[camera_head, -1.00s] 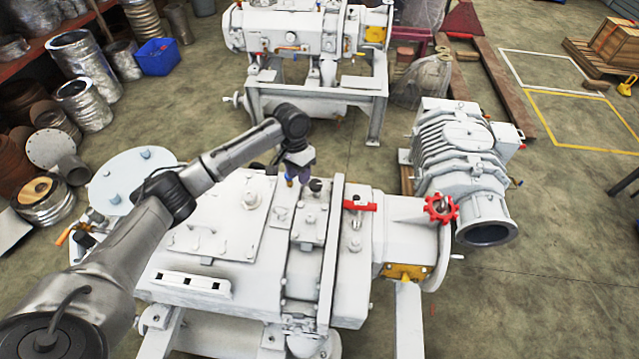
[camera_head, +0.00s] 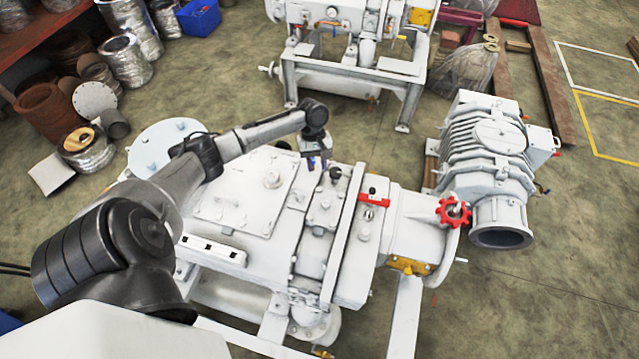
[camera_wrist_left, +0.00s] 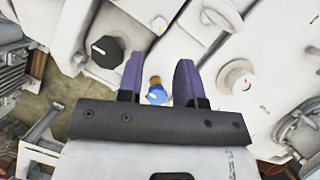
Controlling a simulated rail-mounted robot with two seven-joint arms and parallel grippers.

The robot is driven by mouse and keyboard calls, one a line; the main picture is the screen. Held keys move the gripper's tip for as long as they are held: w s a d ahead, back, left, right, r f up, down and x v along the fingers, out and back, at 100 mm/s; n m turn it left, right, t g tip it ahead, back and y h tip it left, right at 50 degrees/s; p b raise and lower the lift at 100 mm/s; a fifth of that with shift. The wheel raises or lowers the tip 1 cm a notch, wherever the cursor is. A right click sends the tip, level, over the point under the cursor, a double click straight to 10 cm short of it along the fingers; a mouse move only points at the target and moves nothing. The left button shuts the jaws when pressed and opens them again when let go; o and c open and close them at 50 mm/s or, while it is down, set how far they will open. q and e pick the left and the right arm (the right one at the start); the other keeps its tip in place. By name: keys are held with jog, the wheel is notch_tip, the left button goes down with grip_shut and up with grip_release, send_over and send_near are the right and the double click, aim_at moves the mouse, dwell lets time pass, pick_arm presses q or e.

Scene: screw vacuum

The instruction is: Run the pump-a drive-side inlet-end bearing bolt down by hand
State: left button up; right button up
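The near white pump (camera_head: 232,200) fills the middle of the head view; I take it for pump-a. My left gripper (camera_head: 314,163) is over its far edge, pointing down, beside a black knob (camera_head: 335,172). In the left wrist view the two purple fingers of the left gripper (camera_wrist_left: 158,75) stand apart with a gap between them. A small brass fitting with a blue cap (camera_wrist_left: 156,93) shows in that gap, and I cannot tell its depth. The black knob (camera_wrist_left: 106,52) is left of the fingers. I cannot tell which part is the bearing bolt. My right gripper is not in view.
A red handwheel (camera_head: 453,211) and a red lever (camera_head: 374,199) stand up on the pump's right part. A second white machine (camera_head: 355,70) stands behind, and a ribbed white blower (camera_head: 490,150) at right. Floor is clear at lower right.

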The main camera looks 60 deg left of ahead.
aim_at(319, 189)
pick_arm(q)
jog(key=x, duration=0.8)
jog(key=shift+a, duration=0.1)
jog(key=shift+c, duration=0.2)
